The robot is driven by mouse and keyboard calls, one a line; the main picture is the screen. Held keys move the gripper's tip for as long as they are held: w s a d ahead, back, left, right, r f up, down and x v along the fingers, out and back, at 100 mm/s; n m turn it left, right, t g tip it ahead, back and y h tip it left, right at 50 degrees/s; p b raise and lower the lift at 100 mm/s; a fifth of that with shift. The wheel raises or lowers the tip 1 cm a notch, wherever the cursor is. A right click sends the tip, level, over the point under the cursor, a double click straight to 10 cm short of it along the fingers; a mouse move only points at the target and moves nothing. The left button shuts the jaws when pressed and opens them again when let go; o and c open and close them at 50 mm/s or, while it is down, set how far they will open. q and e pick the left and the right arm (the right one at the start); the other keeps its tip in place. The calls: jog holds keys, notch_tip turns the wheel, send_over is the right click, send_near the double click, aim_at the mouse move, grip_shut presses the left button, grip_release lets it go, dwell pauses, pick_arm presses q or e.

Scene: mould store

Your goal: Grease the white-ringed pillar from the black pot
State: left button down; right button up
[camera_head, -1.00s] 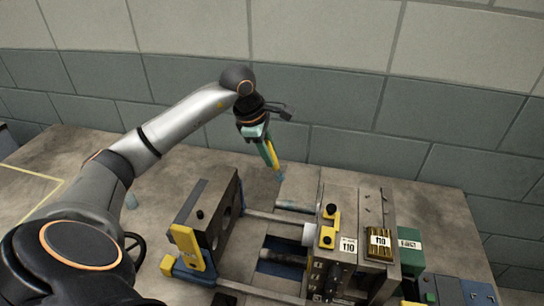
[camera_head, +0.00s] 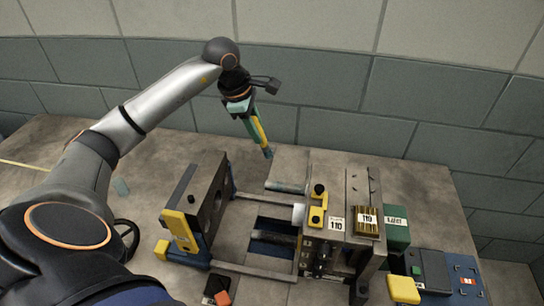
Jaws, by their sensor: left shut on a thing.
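My left gripper (camera_head: 241,106) is shut on a brush (camera_head: 259,131) with a teal and yellow handle. The brush hangs tilted, its bluish tip above the back of the bench, behind the mould and apart from it. The opened mould has a left half (camera_head: 196,208) and a right half (camera_head: 340,225), with grey pillars between them. A white ring (camera_head: 298,213) shows around one pillar by the right half. A small black item with an orange part (camera_head: 217,291) sits at the bottom edge; I cannot tell whether it is the black pot. My right gripper is not in view.
The right half carries yellow clips (camera_head: 317,205) and "110" labels. A green box (camera_head: 397,225) stands behind it; a control box (camera_head: 432,272) and a yellow block (camera_head: 403,289) are at the right. A handwheel (camera_head: 126,240) is at left. Bare bench (camera_head: 430,205) lies back right.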

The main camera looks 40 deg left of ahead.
aim_at(264, 142)
pick_arm(q)
jog(key=m, duration=0.1)
jog(key=m+b, duration=0.1)
jog(key=shift+w+f+m+g+h, duration=0.1)
jog(key=shift+f+m+g+h, duration=0.2)
jog(key=shift+f+g, duration=0.1)
jog(key=m, duration=0.2)
jog(key=m+g+b, duration=0.1)
jog(key=shift+d+m+h, duration=0.3)
jog(key=shift+m+h, duration=0.1)
jog(key=w+d+f+b, duration=0.35)
jog(key=d+f, duration=0.25)
jog(key=d, duration=0.2)
jog(key=s+a+r, duration=0.1)
jog(key=a, duration=0.1)
jog(key=s+a+r+p, duration=0.1)
jog(key=a, duration=0.2)
jog(key=s+a+r, duration=0.1)
jog(key=a, duration=0.1)
jog(key=shift+a+r+p, duration=0.15)
jog(key=shift+r+p, duration=0.2)
jog(key=shift+s+a+r, duration=0.2)
jog(key=shift+s+a, duration=0.05)
jog(key=shift+a, duration=0.2)
